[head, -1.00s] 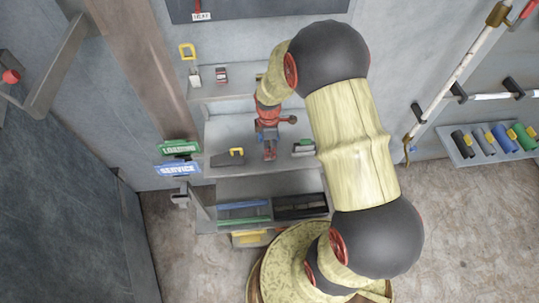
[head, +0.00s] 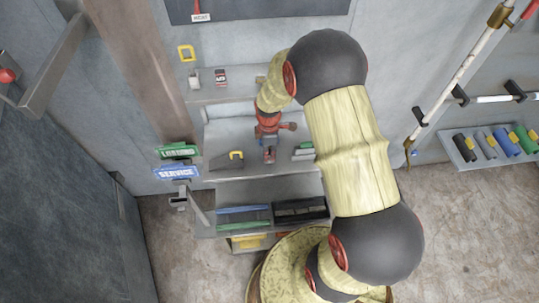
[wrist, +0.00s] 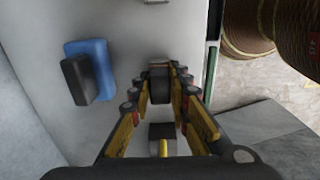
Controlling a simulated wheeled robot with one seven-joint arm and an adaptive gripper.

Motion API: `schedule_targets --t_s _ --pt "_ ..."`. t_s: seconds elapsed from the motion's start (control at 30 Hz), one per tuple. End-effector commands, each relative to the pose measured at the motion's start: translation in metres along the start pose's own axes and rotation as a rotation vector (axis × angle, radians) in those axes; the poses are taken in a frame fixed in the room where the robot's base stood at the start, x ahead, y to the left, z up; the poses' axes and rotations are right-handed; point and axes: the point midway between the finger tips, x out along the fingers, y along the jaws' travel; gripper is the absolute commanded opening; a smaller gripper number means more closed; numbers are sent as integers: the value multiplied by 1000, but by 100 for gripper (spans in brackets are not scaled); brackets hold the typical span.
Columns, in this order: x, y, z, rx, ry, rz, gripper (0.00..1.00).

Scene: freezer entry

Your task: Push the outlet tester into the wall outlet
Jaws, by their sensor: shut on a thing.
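In the head view my gripper (head: 269,155) points down over the grey middle shelf of a wall unit. In the wrist view its yellow and black fingers (wrist: 168,75) close together around a small dark block (wrist: 160,84), which I take to be the outlet tester. The block sits between the fingertips, and its far end is hidden. I cannot make out a wall outlet for certain in either view. I cannot tell whether the block touches anything beyond the fingers.
A dark wedge with a yellow loop (head: 229,160) lies left of my gripper on the shelf (head: 240,132). Green (head: 178,152) and blue (head: 177,173) signs stand further left. A blue and dark block (wrist: 88,70) shows in the wrist view. Colored cylinders (head: 497,141) rest at the right.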

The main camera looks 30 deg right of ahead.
Motion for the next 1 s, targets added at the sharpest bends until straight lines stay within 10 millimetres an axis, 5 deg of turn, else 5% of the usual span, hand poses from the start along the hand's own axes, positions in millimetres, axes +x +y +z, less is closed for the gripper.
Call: schedule_targets --t_s 0.2,1.0 --pt "0 0 0 0 0 0 0" --pt "0 0 0 0 0 0 0"
